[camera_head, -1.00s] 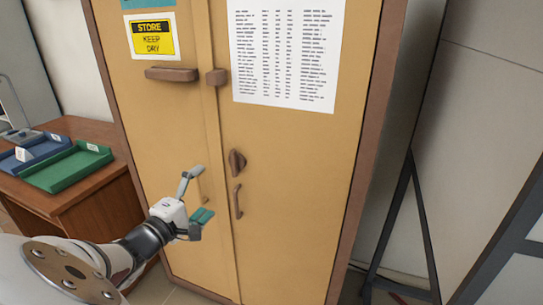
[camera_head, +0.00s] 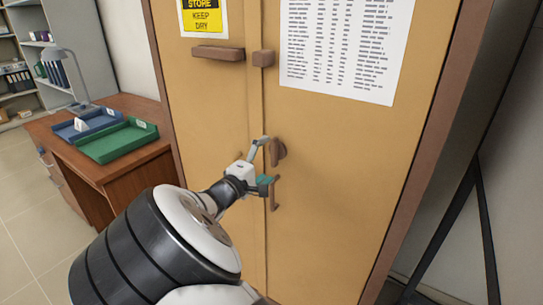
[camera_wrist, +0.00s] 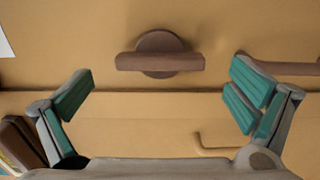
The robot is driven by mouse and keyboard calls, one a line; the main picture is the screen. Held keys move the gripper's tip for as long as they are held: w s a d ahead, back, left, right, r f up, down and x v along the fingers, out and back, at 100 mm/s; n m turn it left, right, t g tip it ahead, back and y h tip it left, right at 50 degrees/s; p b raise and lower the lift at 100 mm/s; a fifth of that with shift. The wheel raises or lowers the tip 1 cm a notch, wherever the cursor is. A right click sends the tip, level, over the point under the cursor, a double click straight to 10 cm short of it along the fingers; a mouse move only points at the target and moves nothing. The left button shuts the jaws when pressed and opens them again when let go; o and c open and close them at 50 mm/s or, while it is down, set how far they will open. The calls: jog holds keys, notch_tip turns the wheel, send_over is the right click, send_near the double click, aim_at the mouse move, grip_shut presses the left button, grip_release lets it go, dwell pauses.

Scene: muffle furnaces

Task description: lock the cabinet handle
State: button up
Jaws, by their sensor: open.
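The tan two-door cabinet (camera_head: 325,180) stands in front of me. Its brown turn handle (camera_head: 277,152) sits on the right door beside the door seam. In the wrist view the turn handle (camera_wrist: 160,60) is a round base with a bar, the bar lying parallel to the seam. My gripper (camera_head: 264,165) is open and empty, with its fingers at the seam near the turn handle. In the wrist view the fingers of my gripper (camera_wrist: 160,95) lie to either side of the handle, apart from it. The head view partly hides the handle's left edge behind a finger.
A brown pull handle (camera_head: 274,193) is just below the turn handle, close to the lower finger. Brown blocks (camera_head: 218,53) (camera_head: 263,58) sit higher up. A wooden desk (camera_head: 100,165) with green (camera_head: 117,140) and blue trays stands left. A dark metal frame (camera_head: 485,220) stands right.

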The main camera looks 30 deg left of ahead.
aim_at(275, 152)
jog(key=shift+w+d, duration=0.1)
jog(key=shift+w, duration=1.35)
jog(key=c, duration=1.2)
jog(key=shift+o, duration=0.2)
